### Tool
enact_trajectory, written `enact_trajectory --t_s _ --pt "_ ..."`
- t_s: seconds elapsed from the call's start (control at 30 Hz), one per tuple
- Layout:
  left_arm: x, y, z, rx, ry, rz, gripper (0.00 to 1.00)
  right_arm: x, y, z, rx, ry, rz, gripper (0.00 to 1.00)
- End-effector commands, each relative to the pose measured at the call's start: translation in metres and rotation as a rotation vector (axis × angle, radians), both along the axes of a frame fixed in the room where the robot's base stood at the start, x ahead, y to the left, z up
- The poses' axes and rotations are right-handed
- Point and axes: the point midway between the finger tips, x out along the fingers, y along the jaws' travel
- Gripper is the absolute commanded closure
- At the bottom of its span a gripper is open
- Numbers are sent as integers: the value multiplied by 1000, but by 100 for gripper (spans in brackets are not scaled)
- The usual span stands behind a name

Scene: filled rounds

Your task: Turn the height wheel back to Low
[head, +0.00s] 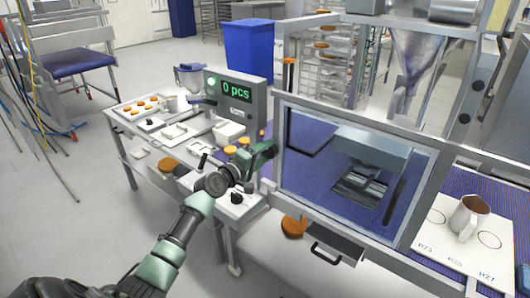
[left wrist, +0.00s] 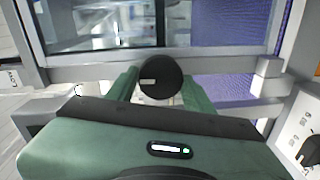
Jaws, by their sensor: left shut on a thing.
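The height wheel (left wrist: 160,77) is a round black knob with a small pale mark on its left part, at the metal frame of the machine in the left wrist view. The two green fingers of my left gripper (left wrist: 161,92) stand on either side of it and are shut on it. In the head view my left gripper (head: 264,153) is at the left post of the windowed machine (head: 280,103), and I cannot make out the wheel there. My right gripper is not in view.
A white panel with a black knob (head: 237,198) lies just below my left wrist. A display (head: 236,89) reads "0 pcs". A grey mug (head: 469,216) stands on a white board (head: 447,252) at the right. A drawer with a black handle (head: 325,253) is under the window.

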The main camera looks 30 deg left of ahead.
Motion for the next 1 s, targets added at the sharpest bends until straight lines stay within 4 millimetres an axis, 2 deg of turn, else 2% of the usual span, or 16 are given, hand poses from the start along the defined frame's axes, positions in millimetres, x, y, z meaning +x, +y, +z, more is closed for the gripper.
enact_trajectory --t_s 1.0 --pt "0 1 -1 -967 76 1 89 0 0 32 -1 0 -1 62"
